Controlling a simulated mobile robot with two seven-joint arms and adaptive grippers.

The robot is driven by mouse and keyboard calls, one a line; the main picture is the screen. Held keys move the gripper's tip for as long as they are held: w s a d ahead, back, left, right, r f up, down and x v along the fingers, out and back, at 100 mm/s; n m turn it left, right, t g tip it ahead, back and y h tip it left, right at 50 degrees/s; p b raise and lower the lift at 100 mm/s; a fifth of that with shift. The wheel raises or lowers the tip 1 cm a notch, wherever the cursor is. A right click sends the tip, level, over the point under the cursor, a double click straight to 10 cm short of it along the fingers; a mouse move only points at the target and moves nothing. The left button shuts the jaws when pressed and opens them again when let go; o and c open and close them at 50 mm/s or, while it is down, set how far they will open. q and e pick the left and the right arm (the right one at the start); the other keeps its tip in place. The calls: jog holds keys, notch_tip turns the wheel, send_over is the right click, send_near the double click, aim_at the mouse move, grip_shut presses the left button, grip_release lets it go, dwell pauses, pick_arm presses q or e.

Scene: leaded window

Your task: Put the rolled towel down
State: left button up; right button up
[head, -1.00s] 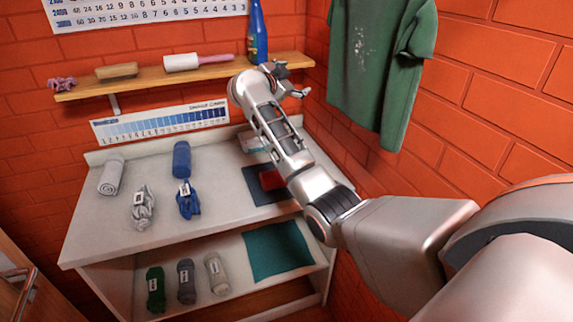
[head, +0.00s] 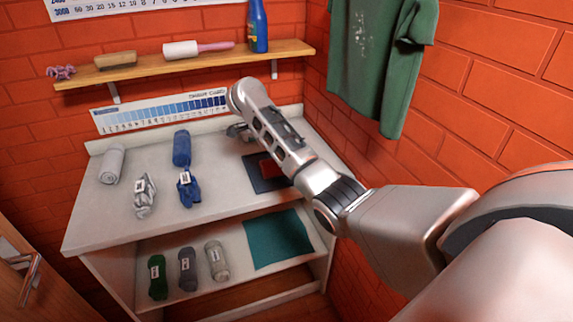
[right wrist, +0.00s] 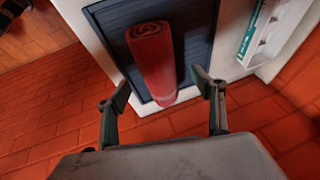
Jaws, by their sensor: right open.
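The rolled towel is red (head: 272,172) and lies on a dark blue mat (head: 257,185) on the white counter, partly hidden by my right arm in the head view. The right wrist view shows the towel (right wrist: 155,60) on the mat (right wrist: 192,45), its near end in line with the gap between my fingers. My right gripper (right wrist: 162,88) is open, with a finger to each side and none visibly touching the towel. In the head view the gripper (head: 240,131) is low over the counter's back, mostly hidden behind my arm. My left gripper is not in view.
Blue, grey and white rolls and bundles (head: 182,148) occupy the counter's left half. Below, a shelf holds several rolls (head: 187,268) and a teal mat (head: 277,240). A wooden shelf (head: 135,76) hangs above. A brick wall and green shirt (head: 380,65) are at right.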

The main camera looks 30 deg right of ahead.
jog(key=x, duration=0.5)
jog(key=shift+s+d, duration=0.2)
jog(key=shift+r, duration=0.1)
jog(key=c, duration=1.4)
jog(key=shift+o, duration=0.2)
jog(key=shift+r, duration=0.1)
